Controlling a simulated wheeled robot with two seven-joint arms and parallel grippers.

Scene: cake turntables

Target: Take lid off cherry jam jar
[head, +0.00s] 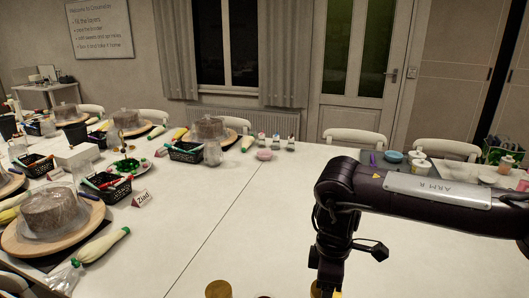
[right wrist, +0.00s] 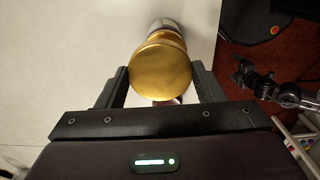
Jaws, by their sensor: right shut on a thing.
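A round gold lid (right wrist: 160,72) fills the space between the fingers of my right gripper (right wrist: 160,68) in the right wrist view. The fingers are shut on its sides. A jar-like body (right wrist: 163,25) partly shows behind the lid; I cannot read a label or tell whether the lid is seated on a jar. In the head view my right gripper (head: 328,292) is at the bottom edge, cut off by the frame. Another gold lid (head: 218,289) shows to its left at the bottom edge. My left gripper is not in view.
The white table (head: 240,220) is clear in the middle. Cake stands with domes, such as the near one (head: 47,212), black baskets (head: 107,188) and piping bags (head: 103,245) line the left side. Bowls (head: 393,157) stand at the far right, beyond my right arm.

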